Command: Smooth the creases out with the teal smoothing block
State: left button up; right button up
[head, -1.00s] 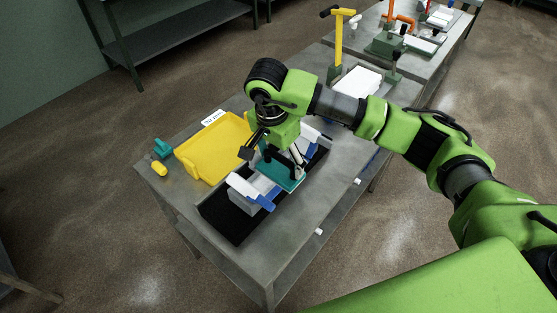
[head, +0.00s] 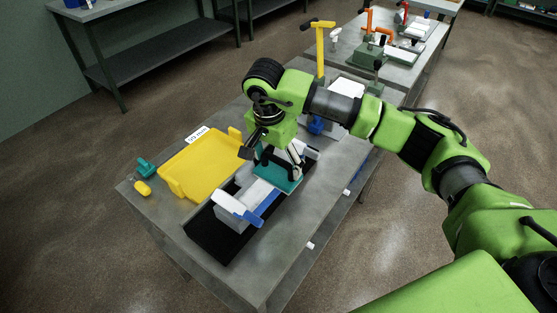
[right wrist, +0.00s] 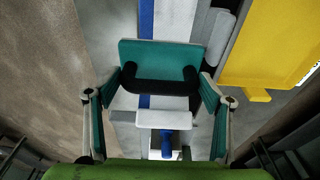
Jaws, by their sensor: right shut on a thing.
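The teal smoothing block (head: 281,183) is a flat teal plate with a black handle (right wrist: 158,86). It lies over a white fabric (head: 260,190) with a blue stripe (right wrist: 146,20), toward the far end of the black bed (head: 215,240). My right gripper (head: 280,158) is shut on the block's handle from above; its teal-padded fingers flank the handle in the right wrist view (right wrist: 158,105). The gripper and block hide the fabric beneath, so creases there cannot be seen. Whether the plate touches the fabric is unclear. My left gripper is not in view.
A yellow tray (head: 200,165) stands left of the bed. A small teal item (head: 146,168) and a small yellow item (head: 142,188) lie beyond its left end. A white and blue clamp (head: 240,207) sits at the bed's near end. A blue knob (head: 316,125) is near the far end.

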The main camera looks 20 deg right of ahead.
jog(key=shift+s+a+f, duration=0.1)
jog(key=shift+s+a, duration=0.55)
jog(key=shift+a, duration=0.3)
jog(key=shift+s+a+f, duration=0.1)
jog(key=shift+s+a, duration=0.55)
jog(key=shift+a, duration=0.3)
jog(key=shift+s+a, duration=0.1)
jog(key=shift+a, duration=0.05)
jog(key=shift+s+a+r+b, duration=0.1)
jog(key=shift+s+a, duration=0.35)
jog(key=shift+a, duration=0.2)
jog(key=shift+s+a+f+b, duration=0.1)
jog(key=shift+s+a, duration=0.35)
jog(key=shift+a, duration=0.25)
jog(key=shift+s+a+r+b, duration=0.1)
jog(key=shift+s+a, duration=0.35)
jog(key=shift+a, duration=0.2)
jog(key=w+d+b, duration=0.1)
jog(key=w+d, duration=0.1)
jog(key=d, duration=0.1)
jog(key=shift+w+d+b, duration=0.25)
jog(key=shift+w+b, duration=0.05)
jog(key=shift+b, duration=0.1)
jog(key=shift+w+d+r, duration=0.2)
jog(key=shift+w+d, duration=0.05)
jog(key=shift+d, duration=0.15)
